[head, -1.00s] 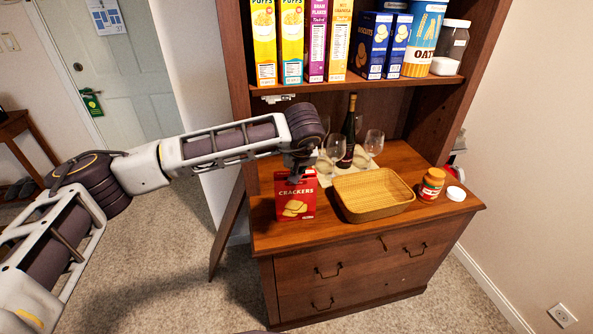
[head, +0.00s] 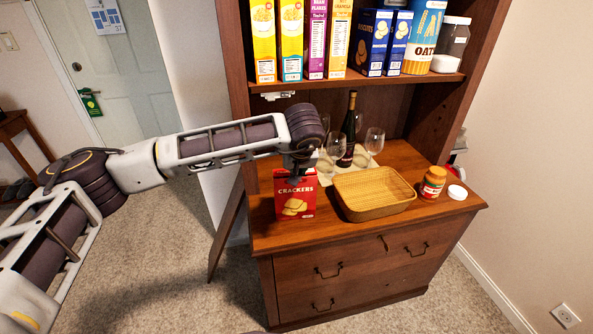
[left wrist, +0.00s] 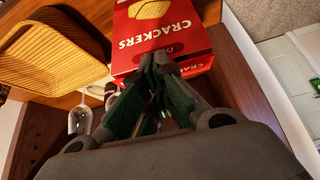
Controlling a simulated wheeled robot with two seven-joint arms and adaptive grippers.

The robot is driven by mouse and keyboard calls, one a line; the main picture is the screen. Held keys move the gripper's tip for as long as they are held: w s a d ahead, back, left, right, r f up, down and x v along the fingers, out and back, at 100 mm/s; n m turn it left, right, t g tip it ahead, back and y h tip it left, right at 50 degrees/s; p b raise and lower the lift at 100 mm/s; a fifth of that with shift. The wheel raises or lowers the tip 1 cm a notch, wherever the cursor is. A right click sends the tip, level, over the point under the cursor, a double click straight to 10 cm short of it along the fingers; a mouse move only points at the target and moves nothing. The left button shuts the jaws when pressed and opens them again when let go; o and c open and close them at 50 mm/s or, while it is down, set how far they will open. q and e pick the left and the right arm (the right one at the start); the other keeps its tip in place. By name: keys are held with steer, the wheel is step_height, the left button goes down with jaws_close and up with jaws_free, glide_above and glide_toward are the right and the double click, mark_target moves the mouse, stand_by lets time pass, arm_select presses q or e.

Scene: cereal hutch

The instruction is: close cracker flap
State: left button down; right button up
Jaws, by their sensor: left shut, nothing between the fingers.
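The red cracker box (head: 295,200) stands upright on the hutch counter, left of the woven basket. It also shows in the left wrist view (left wrist: 160,28), with its front and part of its top edge visible. My left gripper (head: 296,177) is at the top of the box, pointing down. In the left wrist view its fingers (left wrist: 160,62) are together at the box's top edge, with nothing between them. The flap is mostly hidden behind the fingers, and I cannot tell how far it is folded. My right gripper is not in view.
The woven basket (head: 362,211) is close to the right of the box. Wine glasses (head: 333,148) and a dark bottle (head: 349,130) stand behind. A peanut butter jar (head: 432,183) and white lid (head: 457,192) are at the right. A shelf (head: 350,83) with cereal boxes hangs above.

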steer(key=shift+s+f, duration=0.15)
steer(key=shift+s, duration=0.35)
arm_select(q)
steer(key=shift+w, duration=0.1)
steer(key=shift+w+a+r, duration=0.15)
steer(key=shift+w, duration=0.5)
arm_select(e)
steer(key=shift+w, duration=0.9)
